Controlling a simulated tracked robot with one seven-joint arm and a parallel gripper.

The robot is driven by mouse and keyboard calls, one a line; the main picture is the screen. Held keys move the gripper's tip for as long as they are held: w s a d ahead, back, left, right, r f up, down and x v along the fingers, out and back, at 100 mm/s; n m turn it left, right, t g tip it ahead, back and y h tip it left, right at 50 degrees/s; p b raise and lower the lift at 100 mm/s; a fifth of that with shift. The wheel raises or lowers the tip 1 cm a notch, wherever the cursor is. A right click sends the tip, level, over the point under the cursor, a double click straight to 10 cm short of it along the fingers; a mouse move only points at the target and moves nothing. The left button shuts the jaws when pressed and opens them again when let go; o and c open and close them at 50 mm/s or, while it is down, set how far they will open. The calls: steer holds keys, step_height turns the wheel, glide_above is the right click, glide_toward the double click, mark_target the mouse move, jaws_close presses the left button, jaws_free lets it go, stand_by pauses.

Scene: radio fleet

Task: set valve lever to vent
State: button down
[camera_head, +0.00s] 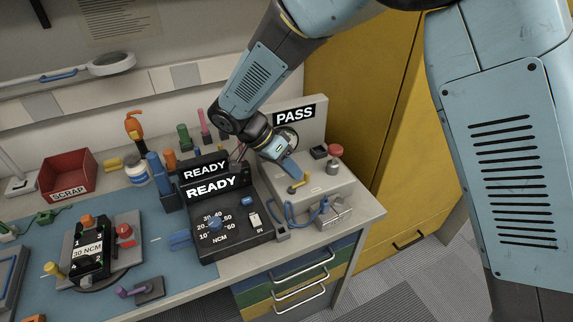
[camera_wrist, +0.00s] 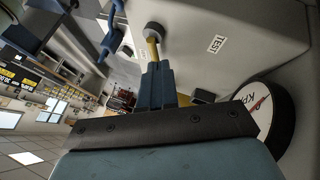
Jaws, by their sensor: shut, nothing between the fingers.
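The valve lever (camera_head: 299,184) is a small yellow bar on top of the light grey test box (camera_head: 345,185) at the right of the bench. In the wrist view the yellow lever (camera_wrist: 152,48) runs from a round grey pivot to my fingertips. My gripper (camera_head: 292,171) is just above and behind the lever, pointing down at it. In the wrist view my gripper (camera_wrist: 156,68) is shut, its fingertips overlapping the lever's end. I cannot tell whether they touch. A label reading TEST (camera_wrist: 217,44) lies right of the lever in that view. No vent label is readable.
A round KPA gauge (camera_wrist: 270,112) is close to my gripper's right in the wrist view. A PASS sign (camera_head: 294,114) stands behind the box, and a red knob (camera_head: 335,151) is at its back right. A blue hose (camera_head: 290,213) loops at its front. Black READY units (camera_head: 235,240) stand left.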

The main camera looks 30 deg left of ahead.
steer(key=v, duration=1.3)
steer(key=shift+a+r, duration=0.2)
steer(key=shift+r, duration=0.05)
